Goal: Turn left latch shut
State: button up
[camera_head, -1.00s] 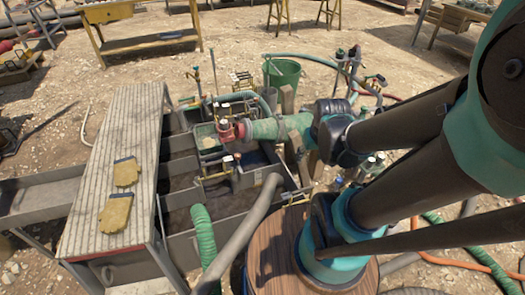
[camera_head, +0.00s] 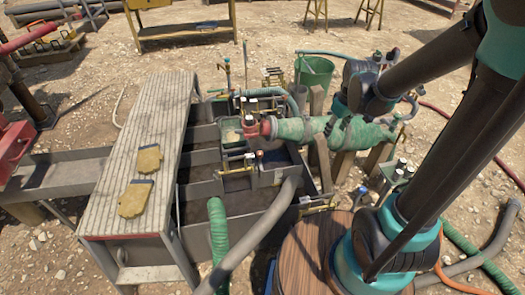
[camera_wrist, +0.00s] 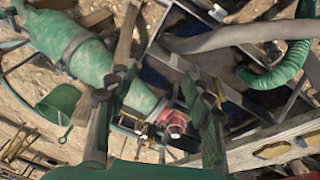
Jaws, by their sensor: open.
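My gripper (camera_wrist: 160,73) shows in the wrist view with two green, dark-jointed fingers spread apart and nothing between them. It is above the mud tank (camera_head: 205,190) and its machinery. In the head view my arm's dark wrist end is beside the green tapered machine (camera_head: 300,130), and the fingers cannot be made out. The machine also shows in the wrist view (camera_wrist: 80,48), to the left. A red fitting (camera_head: 267,126) sits at its left end; a red part with brass-coloured fittings (camera_wrist: 175,122) shows between the fingers lower down. I cannot pick out the left latch in either view.
A grey ribbed walkway (camera_head: 150,150) with two yellow gloves (camera_head: 136,197) runs along the tank's left side. A thick grey pipe (camera_head: 262,232) and a green hose (camera_head: 219,228) cross the front. A green bucket (camera_head: 316,74) stands behind the machine. Hoses lie on the right.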

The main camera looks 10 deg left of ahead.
jog(key=w+a+f+n, duration=0.1)
jog(key=w+a+n, duration=0.3)
jog(key=w+a, duration=0.3)
jog(key=n+g, duration=0.3)
jog(key=n, duration=0.8)
send_over(260, 153)
notch_tip(260, 153, down, 12)
jog(key=shift+h, duration=0.3)
notch_tip(260, 153, down, 16)
jog(key=shift+f, duration=0.2)
jog(key=shift+m, duration=0.3)
jog(key=c, duration=1.2)
